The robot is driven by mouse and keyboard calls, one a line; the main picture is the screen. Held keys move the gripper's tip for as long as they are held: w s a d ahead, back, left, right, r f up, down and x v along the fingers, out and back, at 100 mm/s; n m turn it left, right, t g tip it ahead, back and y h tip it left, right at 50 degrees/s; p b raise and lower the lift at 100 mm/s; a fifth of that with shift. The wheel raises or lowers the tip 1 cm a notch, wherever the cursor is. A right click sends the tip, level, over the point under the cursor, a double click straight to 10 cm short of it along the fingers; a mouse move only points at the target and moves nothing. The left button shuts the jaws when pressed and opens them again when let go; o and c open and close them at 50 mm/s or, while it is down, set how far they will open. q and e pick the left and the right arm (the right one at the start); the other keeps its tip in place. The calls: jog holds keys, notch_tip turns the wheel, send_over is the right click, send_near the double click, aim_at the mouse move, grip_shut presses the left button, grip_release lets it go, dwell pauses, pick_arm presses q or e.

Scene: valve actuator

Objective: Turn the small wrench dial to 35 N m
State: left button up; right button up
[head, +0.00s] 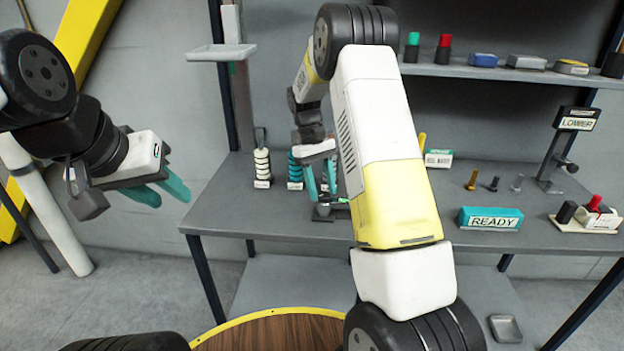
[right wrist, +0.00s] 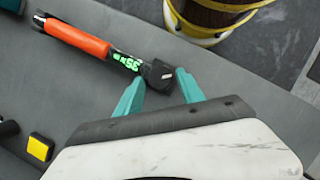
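The small wrench (right wrist: 80,38) has an orange grip and a green-lit display (right wrist: 126,62); it lies on the grey bench. The display seems to show 35, but the small characters are hard to read. A dark block (right wrist: 158,75) forms the wrench end nearest my right gripper (right wrist: 161,78). That gripper is open, its teal fingertips on either side of this block; I cannot tell whether they touch it. In the head view, my right gripper (head: 322,182) points down at the bench, and the wrench is mostly hidden. My left gripper (head: 158,191) is open and empty, left of the bench.
The bench (head: 390,225) holds white (head: 262,168) and teal (head: 295,170) ringed stacks, a teal READY block (head: 490,218), a LOWER sign (head: 576,120) and several small pegs. A shelf (head: 490,73) with small items is above. A yellow square (right wrist: 40,147) lies near my right gripper.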

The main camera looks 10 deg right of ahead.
jog(key=shift+o, duration=0.5)
jog(key=v, duration=0.7)
jog(key=shift+r, duration=0.3)
jog(key=shift+w, duration=0.1)
jog(key=s+f+n+h, duration=0.1)
jog(key=f+n, duration=0.1)
jog(key=n, duration=0.1)
jog(key=s+f+n+t, duration=0.1)
jog(key=f+n, duration=0.1)
jog(key=n, duration=0.1)
jog(key=s+f+n+t+h, duration=0.1)
jog(key=f+n, duration=0.2)
jog(key=shift+s+d+f+h, duration=0.15)
jog(key=shift+s+d+h, duration=0.05)
jog(key=shift+d+h, duration=0.1)
